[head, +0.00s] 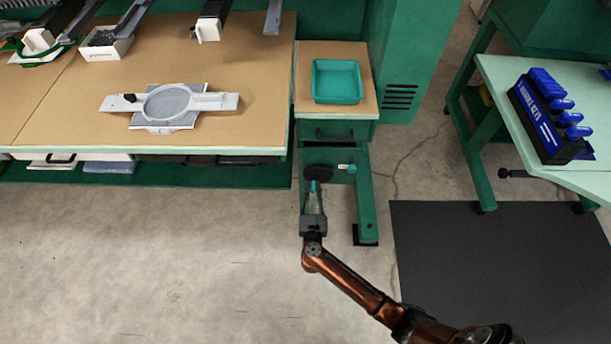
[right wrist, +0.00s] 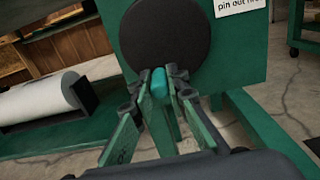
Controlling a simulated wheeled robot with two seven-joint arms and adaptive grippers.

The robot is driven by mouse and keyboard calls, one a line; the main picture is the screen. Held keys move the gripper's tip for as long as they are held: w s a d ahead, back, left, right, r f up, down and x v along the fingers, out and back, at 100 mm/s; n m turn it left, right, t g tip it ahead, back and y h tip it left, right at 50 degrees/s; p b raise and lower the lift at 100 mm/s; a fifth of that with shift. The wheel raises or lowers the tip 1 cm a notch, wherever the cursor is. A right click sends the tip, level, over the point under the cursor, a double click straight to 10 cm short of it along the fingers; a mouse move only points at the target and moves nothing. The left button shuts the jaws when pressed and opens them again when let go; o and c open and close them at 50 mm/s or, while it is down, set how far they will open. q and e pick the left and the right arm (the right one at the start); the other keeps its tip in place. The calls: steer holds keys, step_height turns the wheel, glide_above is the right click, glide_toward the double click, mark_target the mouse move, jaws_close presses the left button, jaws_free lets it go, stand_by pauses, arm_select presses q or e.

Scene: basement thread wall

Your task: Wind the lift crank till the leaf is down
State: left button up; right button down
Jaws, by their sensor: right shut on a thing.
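The lift crank is a dark round disc (head: 318,173) with a teal handle (right wrist: 159,84) on the front of the green stand below the leaf. My right gripper (head: 314,190) is shut on the teal handle, which sits low on the disc in the right wrist view, between the fingertips (right wrist: 167,82). The disc (right wrist: 165,36) faces the wrist camera. The leaf (head: 302,83) is a small tan-topped table, with a teal tray (head: 337,82) on it, beside the long bench. I cannot tell its exact height against the bench. My left gripper is not in view.
The tan bench (head: 240,125) holds a grey hoop frame (head: 170,103). A black mat (head: 470,260) lies right; concrete floor is open left.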

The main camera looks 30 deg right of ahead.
mark_target(330, 175)
stand_by(0.4)
steer(key=d, duration=0.1)
steer(key=s+d+p, duration=0.1)
steer(key=s+d, duration=0.1)
steer(key=shift+d+r, duration=0.3)
steer(key=shift+r, duration=0.1)
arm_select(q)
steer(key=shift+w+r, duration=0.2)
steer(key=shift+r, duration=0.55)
arm_select(e)
steer(key=shift+s+d+f, duration=0.1)
steer(key=shift+d, duration=0.05)
steer(key=r+p, duration=0.1)
steer(key=d+r+p, duration=0.1)
steer(key=r, duration=0.1)
steer(key=r+p, duration=0.1)
steer(key=p, duration=0.1)
steer(key=shift+s+d+r, duration=0.15)
steer(key=shift+s+r, duration=0.15)
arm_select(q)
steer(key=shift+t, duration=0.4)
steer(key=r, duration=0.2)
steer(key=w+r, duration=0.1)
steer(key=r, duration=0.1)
arm_select(e)
steer(key=shift+f, duration=0.2)
